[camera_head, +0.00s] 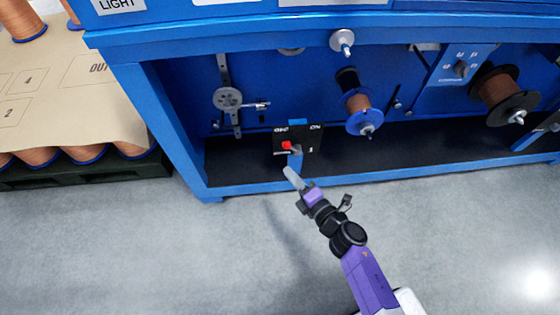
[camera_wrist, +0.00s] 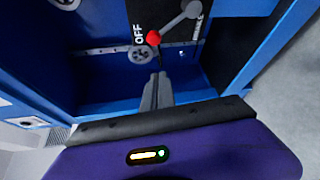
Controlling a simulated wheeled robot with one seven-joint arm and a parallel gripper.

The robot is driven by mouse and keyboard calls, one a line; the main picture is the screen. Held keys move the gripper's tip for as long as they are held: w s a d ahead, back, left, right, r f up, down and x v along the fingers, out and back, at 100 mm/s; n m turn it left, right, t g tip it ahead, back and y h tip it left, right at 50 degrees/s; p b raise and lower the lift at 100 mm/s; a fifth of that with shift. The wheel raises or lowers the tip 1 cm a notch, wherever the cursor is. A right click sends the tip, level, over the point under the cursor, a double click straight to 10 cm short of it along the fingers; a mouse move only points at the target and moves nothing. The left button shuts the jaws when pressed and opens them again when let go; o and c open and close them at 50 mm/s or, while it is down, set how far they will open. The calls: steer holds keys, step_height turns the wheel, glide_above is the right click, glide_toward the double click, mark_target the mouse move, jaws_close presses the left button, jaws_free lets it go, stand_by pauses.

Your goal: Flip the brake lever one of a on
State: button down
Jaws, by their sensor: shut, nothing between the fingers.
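The brake lever has a red knob (camera_head: 287,145) and sits on a black plate (camera_head: 308,140) marked OFF and ON, low in the blue machine. Its knob is on the OFF side. In the wrist view the red knob (camera_wrist: 153,38) is beside the OFF lettering, and its grey rod (camera_wrist: 172,25) runs up and right to a round pivot. My gripper (camera_head: 289,171) is shut and empty, just in front of and below the plate. In the wrist view the fingertips (camera_wrist: 158,75) point at the area just below the knob, with a small gap; they appear not to touch it.
A wire spool (camera_head: 362,115) and a larger dark-flanged spool (camera_head: 497,90) hang to the right. A pulley arm (camera_head: 228,98) is on the panel to the left. The blue frame's lower beam (camera_head: 350,178) runs below the plate. Grey floor in front is clear.

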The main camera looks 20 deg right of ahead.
steer(key=shift+s+a+f+n, duration=0.3)
steer(key=shift+a+f+n, duration=0.1)
steer(key=shift+n, duration=0.5)
steer(key=shift+w, duration=0.15)
steer(key=b+x, duration=0.4)
steer(key=x, duration=0.6)
steer(key=d, duration=0.1)
steer(key=d+p, duration=0.1)
steer(key=d+r, duration=0.1)
steer(key=shift+s+d+r+p, duration=0.1)
steer(key=shift+s+d+p, duration=0.2)
steer(key=shift+s+p, duration=0.1)
steer(key=shift+d, duration=0.15)
steer(key=s+d+r+m+t+b, duration=0.1)
steer(key=s+d+m+t+b, duration=0.2)
steer(key=d+m+t+b, duration=0.2)
steer(key=d+m+b, duration=0.3)
steer(key=m+b, duration=0.1)
steer(key=m, duration=0.1)
steer(key=shift+d+r+m, duration=0.2)
steer(key=shift+d+m, duration=0.05)
steer(key=shift+m, duration=0.05)
